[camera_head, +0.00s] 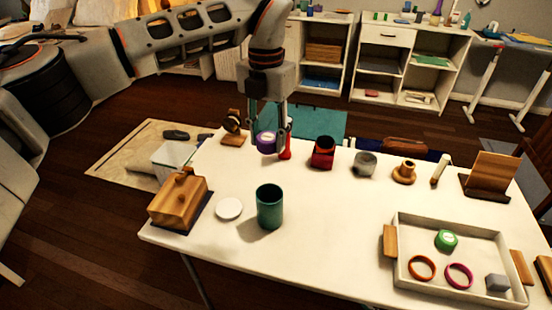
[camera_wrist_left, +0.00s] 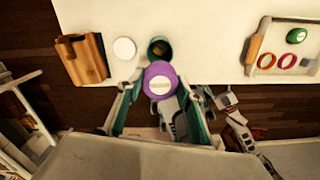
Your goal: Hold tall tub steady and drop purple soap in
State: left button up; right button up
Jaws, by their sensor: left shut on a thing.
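The tall tub (camera_head: 270,208) is a teal open cylinder standing upright on the white table, left of its middle. It also shows in the left wrist view (camera_wrist_left: 152,50), with its open mouth partly covered by the purple soap. My left gripper (camera_head: 269,138) is shut on the purple soap (camera_head: 265,145), a round purple disc with a pale label. In the left wrist view the soap (camera_wrist_left: 158,88) sits between the two fingers. In the head view the gripper appears beyond the tub, apart from it.
Left of the tub are a white disc (camera_head: 229,208) and a wooden box (camera_head: 180,202). A red item (camera_head: 285,152), a dark red holder (camera_head: 323,153) and a grey jar (camera_head: 365,163) line the far edge. A white tray (camera_head: 408,284) stands at right. The table's middle is clear.

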jog(key=s+a+r+n+t+y, duration=0.1)
jog(key=s+a+r+n+y, duration=0.1)
jog(key=a+r+n, duration=0.5)
jog(key=s+a+r+n+y, duration=0.2)
jog(key=a+n+y, duration=0.1)
jog(key=a+n, duration=0.85)
jog(key=w+d+r+n+t+h, duration=0.2)
jog(key=w+d+r+t+h, duration=0.15)
jog(key=w+d+r, duration=0.55)
jog(key=n+y, duration=0.5)
jog(key=n, duration=1)
send_near(276, 211)
jog(key=shift+a+f+t, duration=0.15)
jog(key=shift+f+t, duration=0.05)
jog(key=shift+t, duration=0.15)
jog(key=shift+w+a+f+n, duration=0.15)
jog(key=shift+w+n, duration=0.45)
jog(key=shift+n, duration=0.45)
jog(key=shift+w+a, duration=0.1)
jog(key=shift+w, duration=0.05)
jog(key=x, duration=1.1)
jog(key=shift+w+a+f, duration=0.15)
jog(key=shift+w, duration=0.05)
